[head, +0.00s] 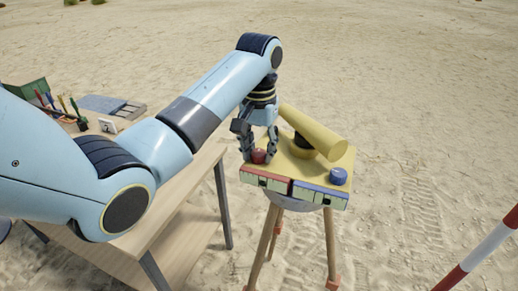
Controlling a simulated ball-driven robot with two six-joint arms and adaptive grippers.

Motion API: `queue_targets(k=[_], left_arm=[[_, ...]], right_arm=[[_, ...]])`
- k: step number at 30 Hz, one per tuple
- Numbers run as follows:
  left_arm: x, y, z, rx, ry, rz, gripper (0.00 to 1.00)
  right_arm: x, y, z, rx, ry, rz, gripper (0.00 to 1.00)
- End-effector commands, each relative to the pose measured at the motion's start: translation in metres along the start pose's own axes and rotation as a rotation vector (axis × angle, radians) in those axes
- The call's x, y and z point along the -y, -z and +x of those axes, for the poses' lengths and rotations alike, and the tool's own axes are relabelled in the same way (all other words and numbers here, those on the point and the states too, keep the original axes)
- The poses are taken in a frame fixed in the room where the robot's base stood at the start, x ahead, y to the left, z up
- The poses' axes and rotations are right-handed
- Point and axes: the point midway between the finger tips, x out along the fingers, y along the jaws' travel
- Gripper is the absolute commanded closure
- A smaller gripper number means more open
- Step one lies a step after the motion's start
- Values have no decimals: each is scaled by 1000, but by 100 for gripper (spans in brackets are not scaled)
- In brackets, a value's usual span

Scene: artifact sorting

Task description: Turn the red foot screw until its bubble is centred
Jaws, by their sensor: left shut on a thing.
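The red foot screw (259,156) sits at the left front of a yellow levelling instrument (300,172) on a tripod. My left gripper (258,155) points down with its fingers around the red screw and is shut on it. A red-backed bubble vial (265,182) lies along the front edge below the screw; its bubble is too small to place surely. A blue foot screw (338,176) and a blue-backed vial (320,195) are to the right. My right gripper is not in view.
A yellow telescope tube (313,133) lies across the instrument just right of my gripper. A wooden table (172,200) with a green box (28,92), tools and a grey tray (112,106) stands at left. A red-white pole (482,250) is at right. Open sand surrounds all.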

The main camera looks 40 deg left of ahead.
Motion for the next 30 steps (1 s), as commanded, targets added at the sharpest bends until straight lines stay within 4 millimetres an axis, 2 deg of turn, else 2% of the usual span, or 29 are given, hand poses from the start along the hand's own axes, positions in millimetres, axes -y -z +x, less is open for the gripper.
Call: queue_targets(k=[9,10,15,30], left_arm=[[1,1,-1,-4,1,0,98],[1,1,-1,-4,1,-1,62],[0,1,-1,-3,1,-1,42],[0,0,0,-1,0,-22,42]], right_arm=[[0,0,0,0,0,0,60],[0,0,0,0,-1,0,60],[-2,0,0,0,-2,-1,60],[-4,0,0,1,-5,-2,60]])
